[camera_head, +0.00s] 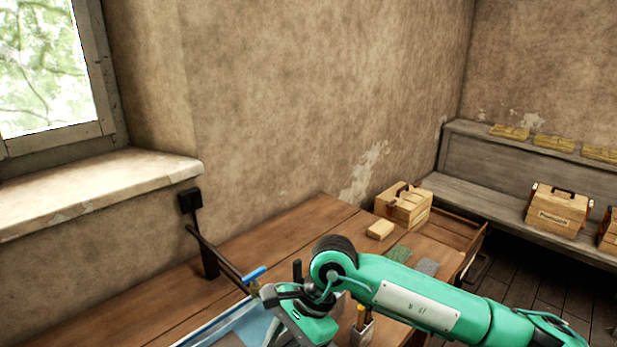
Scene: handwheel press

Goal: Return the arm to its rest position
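My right arm, green with black joints, comes in from the right edge and reaches over the wooden workbench (285,227). Its wrist bends down at the bottom middle. My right gripper (268,294) is small and partly hidden by its own hand, so I cannot tell whether it is open or shut. A blue handle (255,273) with a brass-coloured piece below it is close beside the gripper; I cannot tell whether they touch. A dark bar (217,257) on a black post (207,255) runs down toward this handle. My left gripper is not in view.
A wooden box with a handle (403,205), a yellowish block (380,229) and green and grey pads stand at the bench's far end. An open drawer (455,232) is to their right. A blue-and-white surface (228,325) lies below the gripper. A holder with tools (361,325) is beside my wrist.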

